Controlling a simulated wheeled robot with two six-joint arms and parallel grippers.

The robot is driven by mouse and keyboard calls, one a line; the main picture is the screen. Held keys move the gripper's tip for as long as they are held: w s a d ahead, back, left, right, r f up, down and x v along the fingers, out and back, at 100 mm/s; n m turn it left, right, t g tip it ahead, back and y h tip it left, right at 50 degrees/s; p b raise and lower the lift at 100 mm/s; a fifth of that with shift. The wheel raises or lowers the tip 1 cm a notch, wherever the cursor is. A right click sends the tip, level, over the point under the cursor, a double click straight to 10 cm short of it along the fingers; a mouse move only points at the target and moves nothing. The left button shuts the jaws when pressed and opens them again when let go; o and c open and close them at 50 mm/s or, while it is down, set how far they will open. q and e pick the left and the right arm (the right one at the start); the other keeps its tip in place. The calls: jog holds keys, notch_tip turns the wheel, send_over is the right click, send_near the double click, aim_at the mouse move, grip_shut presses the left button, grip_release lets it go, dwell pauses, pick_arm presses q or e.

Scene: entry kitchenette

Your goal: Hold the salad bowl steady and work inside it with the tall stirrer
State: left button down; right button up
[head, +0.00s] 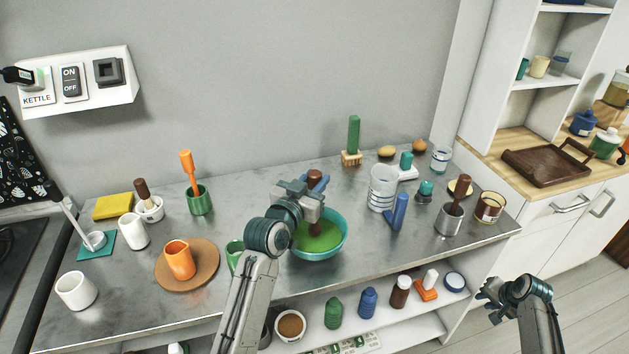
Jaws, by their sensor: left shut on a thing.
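The teal salad bowl (341,244) stands on the metal counter with green contents inside. A tall brown stirrer (315,176) stands in it, its top above my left gripper and its shaft running down into the green. My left gripper (317,188) is shut on the stirrer above the bowl; its arm crosses in front of the bowl's left side and hides part of the rim. My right gripper (484,302) is empty and looks open, in front of the counter at the lower right, well away from the bowl. Nothing grips the bowl.
A green cup (235,254) stands close left of the bowl, partly hidden by my arm. A clear glass (382,188) and a blue upright object (398,211) stand to the right. An orange mug (180,260) sits on a round brown board (203,282).

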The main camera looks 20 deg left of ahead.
jog(key=w+a+r+y, duration=0.1)
jog(key=w+a+r, duration=0.15)
jog(key=r, duration=0.65)
jog(key=w+a+r+y, duration=0.1)
jog(key=w+r, duration=0.3)
jog(key=r, duration=0.6)
jog(key=w+a+r+y, duration=0.1)
jog(key=w+r, duration=0.3)
jog(key=r, duration=0.5)
pick_arm(q)
jog(key=shift+d, duration=0.1)
jog(key=shift+a, duration=0.2)
pick_arm(e)
jog(key=n+g, duration=0.6)
jog(key=n, duration=0.3)
send_near(346, 232)
notch_tip(346, 232, down, 2)
jog(key=w, duration=0.2)
pick_arm(q)
jog(key=shift+d, duration=0.1)
pick_arm(e)
jog(key=shift+s+x, duration=0.2)
jog(key=shift+x, duration=2.2)
jog(key=shift+s+x, duration=0.15)
jog(key=shift+x, duration=2.3)
jog(key=shift+a+r, duration=0.1)
jog(key=shift+c, duration=0.4)
